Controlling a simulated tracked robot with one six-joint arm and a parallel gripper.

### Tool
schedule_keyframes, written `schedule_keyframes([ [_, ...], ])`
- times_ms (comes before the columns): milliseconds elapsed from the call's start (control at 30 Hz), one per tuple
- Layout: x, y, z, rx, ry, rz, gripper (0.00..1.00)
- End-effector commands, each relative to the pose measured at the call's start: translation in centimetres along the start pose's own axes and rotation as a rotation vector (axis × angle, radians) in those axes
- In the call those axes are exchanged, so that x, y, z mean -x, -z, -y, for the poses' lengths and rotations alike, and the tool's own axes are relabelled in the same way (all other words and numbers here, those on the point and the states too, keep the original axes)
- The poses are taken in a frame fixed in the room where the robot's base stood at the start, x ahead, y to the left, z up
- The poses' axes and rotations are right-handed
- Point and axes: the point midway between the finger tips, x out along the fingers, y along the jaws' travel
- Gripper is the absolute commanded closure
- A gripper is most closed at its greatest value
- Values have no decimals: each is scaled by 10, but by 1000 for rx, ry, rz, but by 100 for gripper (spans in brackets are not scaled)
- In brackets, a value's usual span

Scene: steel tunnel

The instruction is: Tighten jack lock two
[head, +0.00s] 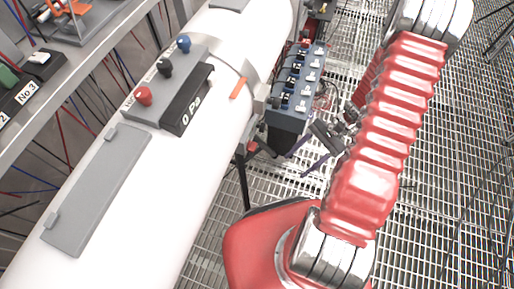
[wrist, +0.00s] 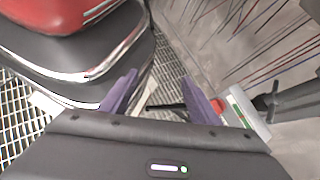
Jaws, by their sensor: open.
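I cannot identify jack lock two for certain. In the wrist view a dark T-shaped handle (wrist: 285,98) stands at the right, beside a pale plate with a green strip (wrist: 243,108) and a small red part (wrist: 219,105). My gripper (wrist: 163,90) is open and empty, its two purple fingers apart with only floor and a dark bar behind them. The handle lies to the right of the right finger, outside the jaws. In the head view my gripper (head: 298,163) hangs just below the dark blue block with several switches (head: 292,112), partly against the grating.
A white pipe (head: 160,190) runs diagonally, carrying a grey box with red, black and blue knobs (head: 165,90), a "0 Pa" display (head: 188,108) and a grey plate (head: 98,188). A shelf with a "No.3" label (head: 27,92) stands left. Cables lie on the grating right.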

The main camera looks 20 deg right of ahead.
Motion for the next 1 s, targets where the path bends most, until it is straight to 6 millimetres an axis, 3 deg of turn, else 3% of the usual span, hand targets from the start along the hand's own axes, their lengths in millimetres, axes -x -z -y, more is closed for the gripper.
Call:
schedule_keyframes([
  [567, -60, 57, -3, -265, 269, 269, 44],
  [1000, -98, 106, 11, -452, 539, 461, 44],
])
